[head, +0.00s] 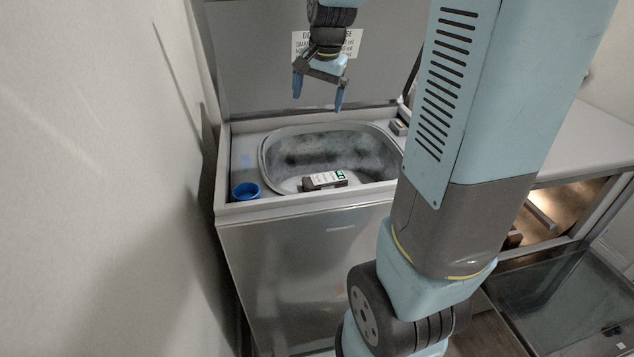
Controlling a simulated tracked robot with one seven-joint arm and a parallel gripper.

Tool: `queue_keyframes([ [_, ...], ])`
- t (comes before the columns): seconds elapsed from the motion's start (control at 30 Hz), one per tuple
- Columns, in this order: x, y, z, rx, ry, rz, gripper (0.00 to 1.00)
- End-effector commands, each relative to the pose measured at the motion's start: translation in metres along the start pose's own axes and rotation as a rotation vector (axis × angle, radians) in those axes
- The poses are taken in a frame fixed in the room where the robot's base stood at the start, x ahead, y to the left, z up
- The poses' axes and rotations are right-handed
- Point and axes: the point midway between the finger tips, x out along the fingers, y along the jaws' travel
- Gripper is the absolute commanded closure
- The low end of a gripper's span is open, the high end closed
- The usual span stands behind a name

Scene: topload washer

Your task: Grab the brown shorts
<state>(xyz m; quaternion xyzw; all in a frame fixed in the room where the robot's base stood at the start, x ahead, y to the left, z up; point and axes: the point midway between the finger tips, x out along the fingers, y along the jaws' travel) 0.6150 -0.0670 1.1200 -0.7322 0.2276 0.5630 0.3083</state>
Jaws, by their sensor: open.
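No other cloth shows. The near part of the tub floor is hidden by the rim. My gripper (318,93) hangs fingers down, high above the back of the tub and in front of the raised lid. Its two blue fingers are apart with nothing between them.
The washer lid (260,65) stands open behind the tub. A blue cup (246,190) is at the washer top's left front corner. A wall (100,180) is close on the left. A counter (590,150) and a lowered glass door (570,300) are on the right.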

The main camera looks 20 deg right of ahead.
Motion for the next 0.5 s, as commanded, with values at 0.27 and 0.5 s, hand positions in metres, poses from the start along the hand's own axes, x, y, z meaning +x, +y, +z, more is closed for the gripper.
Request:
queue_keyframes([
  [0.27,0.08,-0.014,-0.058,0.266,-0.049,0.066,0.0],
  [0.5,0.158,-0.014,-0.1,0.494,-0.073,0.129,0.0],
])
